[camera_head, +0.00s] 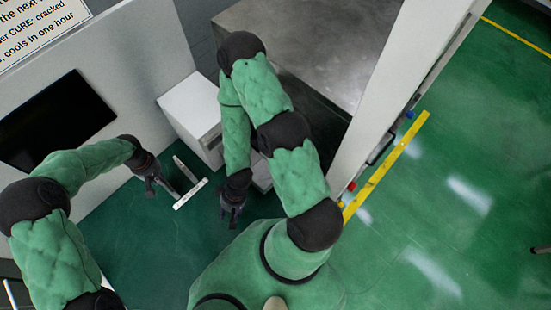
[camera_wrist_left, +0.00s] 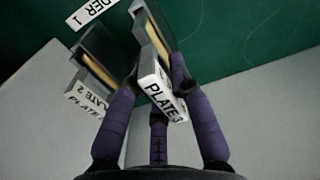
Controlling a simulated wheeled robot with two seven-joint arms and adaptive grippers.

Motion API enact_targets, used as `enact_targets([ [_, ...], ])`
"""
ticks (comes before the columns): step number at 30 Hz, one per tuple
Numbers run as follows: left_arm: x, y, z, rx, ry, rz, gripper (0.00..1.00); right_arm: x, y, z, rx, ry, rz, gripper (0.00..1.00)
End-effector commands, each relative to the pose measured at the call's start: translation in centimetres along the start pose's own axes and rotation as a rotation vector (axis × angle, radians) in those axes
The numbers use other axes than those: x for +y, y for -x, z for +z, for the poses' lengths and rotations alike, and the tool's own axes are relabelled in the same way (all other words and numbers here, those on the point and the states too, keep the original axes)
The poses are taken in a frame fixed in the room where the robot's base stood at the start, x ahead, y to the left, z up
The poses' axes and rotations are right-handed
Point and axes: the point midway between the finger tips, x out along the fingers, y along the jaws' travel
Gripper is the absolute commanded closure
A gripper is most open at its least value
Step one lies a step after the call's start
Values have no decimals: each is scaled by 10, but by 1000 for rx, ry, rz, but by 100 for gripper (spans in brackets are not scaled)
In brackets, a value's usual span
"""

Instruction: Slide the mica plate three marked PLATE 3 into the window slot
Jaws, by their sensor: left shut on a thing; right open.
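My left gripper (camera_wrist_left: 155,78) is shut on the plate marked PLATE 3 (camera_wrist_left: 160,90), its dark fingers on either side of it in the left wrist view. A second plate, marked PLATE 2 (camera_wrist_left: 88,95), stands close to its left. In the head view my left gripper (camera_head: 155,184) is low at the left, beside pale strips (camera_head: 190,194) whose marking is too small to read. My right gripper (camera_head: 232,208) is open and empty to the right of them. I cannot make out the window slot.
A white box (camera_head: 192,110) stands behind the strips. A grey wall with a black panel (camera_head: 55,120) is at the left. The green surface (camera_head: 125,245) in front is mostly clear.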

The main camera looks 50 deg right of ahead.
Motion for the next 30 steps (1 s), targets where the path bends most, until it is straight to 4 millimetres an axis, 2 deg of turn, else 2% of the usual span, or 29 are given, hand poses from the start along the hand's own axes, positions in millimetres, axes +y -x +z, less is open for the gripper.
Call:
enact_targets([
  [30, 0, 33, 0, 0, 0, -1, 100, -4, 10, 0, 0, 0, 0, 57],
])
